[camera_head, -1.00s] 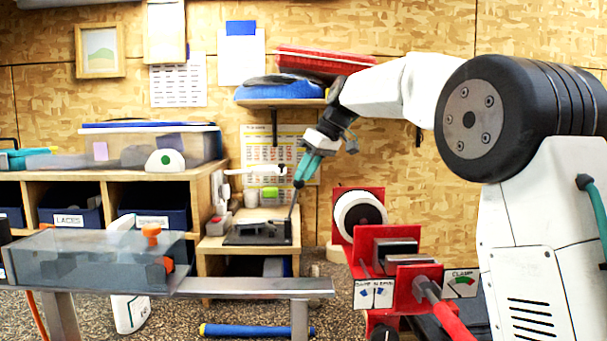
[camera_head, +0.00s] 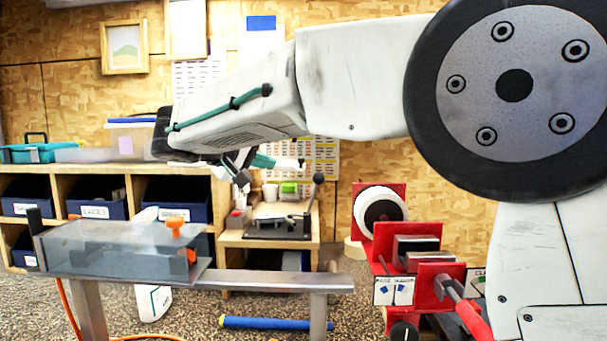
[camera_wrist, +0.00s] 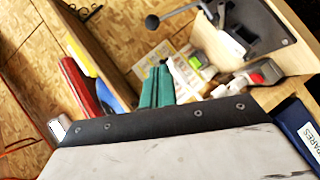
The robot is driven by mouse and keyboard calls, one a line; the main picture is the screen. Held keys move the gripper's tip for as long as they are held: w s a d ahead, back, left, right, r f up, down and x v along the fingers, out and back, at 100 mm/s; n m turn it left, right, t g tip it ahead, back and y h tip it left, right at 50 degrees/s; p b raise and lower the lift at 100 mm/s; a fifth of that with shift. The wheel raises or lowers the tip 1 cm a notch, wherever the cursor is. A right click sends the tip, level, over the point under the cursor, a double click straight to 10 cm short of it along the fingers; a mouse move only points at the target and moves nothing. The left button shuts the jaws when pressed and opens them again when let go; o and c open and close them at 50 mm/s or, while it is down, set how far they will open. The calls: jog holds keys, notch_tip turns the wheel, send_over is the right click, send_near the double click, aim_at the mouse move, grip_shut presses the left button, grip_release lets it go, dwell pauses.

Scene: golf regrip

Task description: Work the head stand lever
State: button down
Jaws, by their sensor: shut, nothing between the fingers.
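A black lever with a round knob (camera_head: 318,179) rises from a dark base plate (camera_head: 278,228) on the low wooden bench; it leans slightly right. In the wrist view the knob (camera_wrist: 152,21) and plate (camera_wrist: 255,28) show near the top. My gripper (camera_head: 288,162) has teal fingers, partly hidden by my arm, above and left of the knob. In the wrist view the fingers (camera_wrist: 157,86) are together, empty, and apart from the lever. No label names this lever as the head stand.
A red clamp machine (camera_head: 410,255) with a red-handled lever stands right of the bench. A grey table with a clear box (camera_head: 120,245) stands in front at left. Shelves with blue bins (camera_head: 97,202) are behind. A blue roll (camera_head: 275,323) lies on the floor.

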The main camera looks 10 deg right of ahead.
jog(key=s+d+x, duration=0.1)
jog(key=x, duration=1.1)
jog(key=shift+s+f, duration=0.15)
jog(key=shift+s, duration=0.05)
jog(key=shift+d+t, duration=0.2)
jog(key=shift+t, duration=0.1)
